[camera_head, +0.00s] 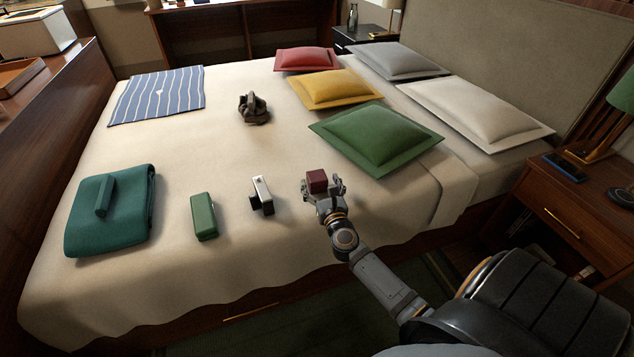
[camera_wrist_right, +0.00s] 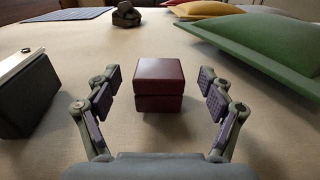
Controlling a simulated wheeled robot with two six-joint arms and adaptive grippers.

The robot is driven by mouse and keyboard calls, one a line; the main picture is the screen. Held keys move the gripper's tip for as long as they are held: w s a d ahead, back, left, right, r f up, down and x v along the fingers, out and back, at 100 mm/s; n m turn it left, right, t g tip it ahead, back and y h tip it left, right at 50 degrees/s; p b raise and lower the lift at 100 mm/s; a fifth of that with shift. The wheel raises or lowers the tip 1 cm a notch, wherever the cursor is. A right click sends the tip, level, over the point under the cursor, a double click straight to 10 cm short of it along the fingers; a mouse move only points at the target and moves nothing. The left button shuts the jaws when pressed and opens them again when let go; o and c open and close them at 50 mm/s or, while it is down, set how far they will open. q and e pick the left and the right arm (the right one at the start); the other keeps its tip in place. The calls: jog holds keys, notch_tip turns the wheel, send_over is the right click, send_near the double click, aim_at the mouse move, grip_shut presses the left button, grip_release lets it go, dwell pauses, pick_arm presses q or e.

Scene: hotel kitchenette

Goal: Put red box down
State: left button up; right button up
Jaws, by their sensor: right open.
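The red box (camera_head: 317,181) is a small dark red cube with a seam around its middle, on the bed. In the right wrist view the red box (camera_wrist_right: 159,84) stands upright on the cream cover, between and slightly beyond the open fingers. My right gripper (camera_head: 323,187) is open around the box. In the right wrist view the fingers of my right gripper (camera_wrist_right: 160,100) are clear of the box on both sides. My left gripper is not seen.
On the bed (camera_head: 200,140), a black and white item (camera_head: 262,195) and a green box (camera_head: 203,216) lie left of my gripper. A folded teal cloth (camera_head: 130,225) is further left. A green pillow (camera_head: 375,138) lies behind right. A dark crumpled-looking object (camera_head: 253,108) is further back.

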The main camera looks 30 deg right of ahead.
aim_at(316, 172)
jog(key=x, duration=0.5)
jog(key=shift+f+b, duration=0.2)
jog(key=shift+b, duration=0.15)
jog(key=c, duration=1.4)
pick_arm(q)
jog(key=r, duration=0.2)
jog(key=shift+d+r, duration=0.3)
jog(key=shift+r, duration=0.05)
pick_arm(e)
jog(key=shift+c, duration=0.2)
jog(key=shift+r, duration=0.2)
